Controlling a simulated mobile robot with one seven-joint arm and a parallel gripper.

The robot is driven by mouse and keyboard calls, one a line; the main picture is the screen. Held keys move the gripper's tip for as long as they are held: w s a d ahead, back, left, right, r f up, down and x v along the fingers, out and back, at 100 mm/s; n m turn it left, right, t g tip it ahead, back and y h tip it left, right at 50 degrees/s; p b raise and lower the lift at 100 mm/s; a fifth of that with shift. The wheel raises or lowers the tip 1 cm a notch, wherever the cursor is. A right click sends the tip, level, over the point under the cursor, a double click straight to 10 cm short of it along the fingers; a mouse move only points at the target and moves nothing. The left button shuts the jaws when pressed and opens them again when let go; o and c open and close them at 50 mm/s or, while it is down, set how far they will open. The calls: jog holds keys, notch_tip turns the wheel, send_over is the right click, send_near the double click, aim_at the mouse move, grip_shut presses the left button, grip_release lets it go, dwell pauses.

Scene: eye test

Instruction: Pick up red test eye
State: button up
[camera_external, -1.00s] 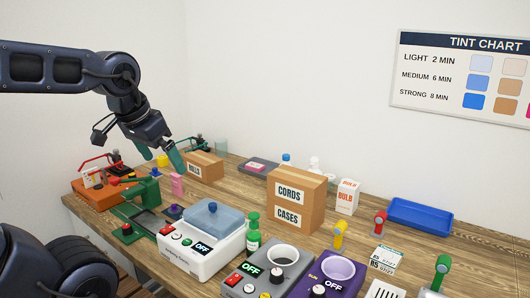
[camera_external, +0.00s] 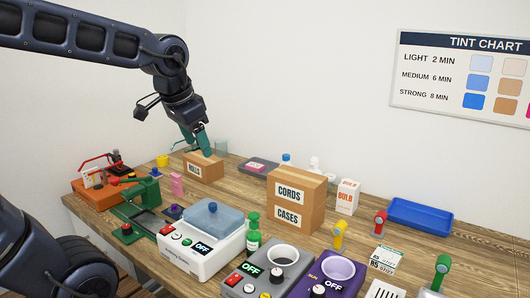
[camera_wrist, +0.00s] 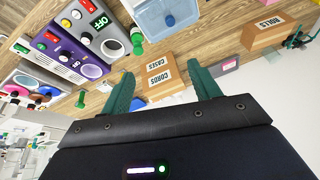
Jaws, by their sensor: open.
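The red test eye (camera_external: 380,222), as I take it, is a small red upright piece on the worktable, right of the cardboard boxes and left of the blue tray. A yellow one (camera_external: 339,235) stands to its left and a green one (camera_external: 441,272) to its front right. My gripper (camera_external: 197,148) is open and empty, above the ROLLS box (camera_external: 203,168), far left of the red test eye. In the wrist view my two teal fingers (camera_wrist: 164,80) are spread, with the CORDS and CASES boxes (camera_wrist: 160,78) between them. I cannot make out the red test eye there.
The stacked CORDS and CASES boxes (camera_external: 296,201) stand between my gripper and the red test eye. A white BULB carton (camera_external: 347,197) is beside them. The blue tray (camera_external: 420,216) lies at the back right. Machines (camera_external: 201,240) crowd the front edge.

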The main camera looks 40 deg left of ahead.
jog(key=w+d+m, duration=0.4)
jog(key=w+d, duration=0.2)
jog(key=w, duration=0.5)
jog(key=m+g+h, duration=0.4)
jog(key=m+h, duration=0.1)
jog(key=m, duration=0.6)
send_near(381, 213)
jog(key=d+f, duration=0.1)
jog(key=x, duration=0.6)
jog(key=shift+s+a, duration=0.1)
jog(key=shift+s, duration=0.1)
jog(key=shift+w+x, duration=0.1)
jog(key=shift+x, duration=1.2)
jog(key=shift+w+x, duration=0.15)
jog(key=shift+x, duration=1.15)
jog(key=shift+a, duration=0.2)
jog(key=shift+c, duration=0.4)
jog(key=c, duration=1.1)
